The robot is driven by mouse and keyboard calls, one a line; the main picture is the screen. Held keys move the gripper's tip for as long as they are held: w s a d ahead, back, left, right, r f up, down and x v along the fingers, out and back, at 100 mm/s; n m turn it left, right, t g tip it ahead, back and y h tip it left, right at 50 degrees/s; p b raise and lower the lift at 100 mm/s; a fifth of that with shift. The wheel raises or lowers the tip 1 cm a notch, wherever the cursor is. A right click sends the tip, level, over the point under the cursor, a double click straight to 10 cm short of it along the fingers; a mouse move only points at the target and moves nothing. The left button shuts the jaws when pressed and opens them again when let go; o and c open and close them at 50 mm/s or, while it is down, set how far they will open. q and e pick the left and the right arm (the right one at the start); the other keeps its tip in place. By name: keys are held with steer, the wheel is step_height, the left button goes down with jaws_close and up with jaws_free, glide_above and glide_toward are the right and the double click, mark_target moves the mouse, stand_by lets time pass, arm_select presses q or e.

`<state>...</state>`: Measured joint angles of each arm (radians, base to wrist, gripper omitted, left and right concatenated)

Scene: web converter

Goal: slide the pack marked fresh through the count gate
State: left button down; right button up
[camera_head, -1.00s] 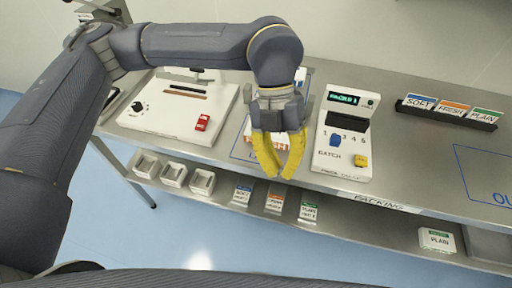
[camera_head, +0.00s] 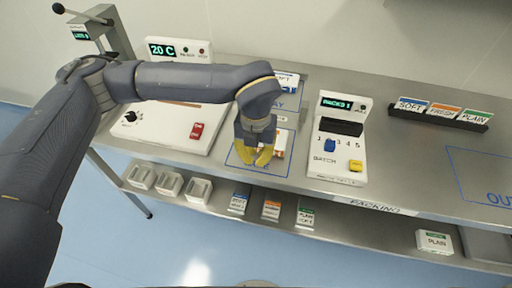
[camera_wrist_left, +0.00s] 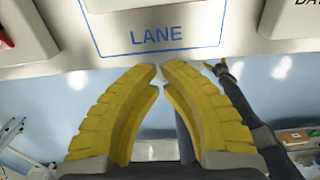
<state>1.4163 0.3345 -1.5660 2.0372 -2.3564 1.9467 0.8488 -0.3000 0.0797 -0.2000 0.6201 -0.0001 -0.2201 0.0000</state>
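A small white pack with an orange band (camera_head: 279,145) sits in the blue-outlined lane in the head view; the arm and gripper partly hide it, and its lettering cannot be read. My left gripper (camera_head: 256,162) is low over the lane, just left of and in front of the pack. In the left wrist view its yellow fingertips (camera_wrist_left: 160,68) nearly meet, with nothing between them; the pack is outside that view. The count gate (camera_head: 338,140), with a dark opening and a lit "PACKS" display, stands right of the lane. My right gripper is not in view.
A white machine with a red switch (camera_head: 196,131) stands left of the lane. A rack of SOFT, FRESH and PLAIN cards (camera_head: 443,113) stands at the back right. The blue OUT outline (camera_head: 480,176) is empty. Trays and packs (camera_head: 271,209) are on the lower shelf.

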mark_target(255, 173)
arm_select(q)
step_height(255, 173, down, 5)
steer(key=shift+r, duration=0.1)
steer(key=w, duration=0.2)
steer(key=shift+w+d, duration=0.45)
steer(key=shift+w, duration=0.5)
